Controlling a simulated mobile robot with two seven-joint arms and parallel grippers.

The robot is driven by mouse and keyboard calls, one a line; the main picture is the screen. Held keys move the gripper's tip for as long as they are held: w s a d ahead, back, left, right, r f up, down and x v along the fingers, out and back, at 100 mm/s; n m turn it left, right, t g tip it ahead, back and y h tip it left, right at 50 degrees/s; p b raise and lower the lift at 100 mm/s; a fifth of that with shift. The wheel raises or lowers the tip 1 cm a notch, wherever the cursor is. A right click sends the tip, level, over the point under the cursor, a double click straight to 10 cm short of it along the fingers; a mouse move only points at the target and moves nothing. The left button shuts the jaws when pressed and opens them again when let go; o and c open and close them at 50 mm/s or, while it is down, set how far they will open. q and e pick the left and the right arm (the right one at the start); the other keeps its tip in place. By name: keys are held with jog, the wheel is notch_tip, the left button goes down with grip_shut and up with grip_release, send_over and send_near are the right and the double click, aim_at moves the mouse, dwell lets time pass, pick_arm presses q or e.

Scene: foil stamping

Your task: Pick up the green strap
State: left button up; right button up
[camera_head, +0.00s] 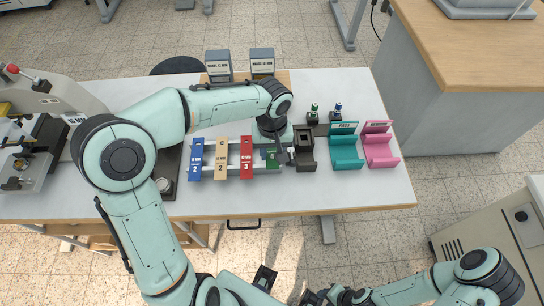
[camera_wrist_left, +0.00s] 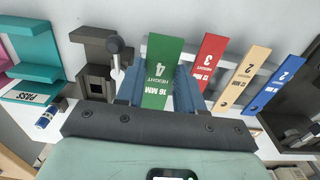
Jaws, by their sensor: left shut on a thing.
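The green strap (camera_wrist_left: 163,72), marked "16 MM HEIGHT 4", is between the two fingers of my left gripper (camera_wrist_left: 160,92) in the left wrist view. The gripper is shut on it. In the head view the green strap (camera_head: 271,160) shows at the right end of the strap row, partly hidden by my left gripper (camera_head: 280,150). I cannot tell whether it is clear of the rack rails. My right arm is at the bottom right of the head view, with its dark gripper (camera_head: 311,297) low at the edge, away from the table.
Red (camera_head: 246,158), tan (camera_head: 221,159) and blue (camera_head: 195,160) straps stand left of the green one on a pale rack. A dark fixture (camera_head: 304,150) is close on its right, then teal (camera_head: 346,150) and pink (camera_head: 380,148) trays. The front table strip is clear.

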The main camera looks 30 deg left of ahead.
aim_at(272, 156)
pick_arm(q)
notch_tip(272, 156, up, 15)
jog(key=p, duration=0.2)
pick_arm(e)
jog(key=r, duration=0.1)
jog(key=w+r, duration=0.1)
jog(key=shift+w+r, duration=0.3)
jog(key=shift+r, duration=0.05)
pick_arm(q)
jog(key=shift+r+p, duration=1.05)
jog(key=shift+r, duration=0.4)
pick_arm(e)
jog(key=shift+w+r, duration=1.1)
jog(key=shift+r, duration=0.3)
pick_arm(q)
notch_tip(272, 156, up, 3)
jog(key=shift+f+p, duration=0.1)
jog(key=shift+p, duration=0.85)
pick_arm(e)
jog(key=w+r, duration=0.2)
jog(key=shift+w+r+t, duration=0.25)
jog(key=shift+w+t, duration=0.05)
jog(key=shift+t, duration=0.1)
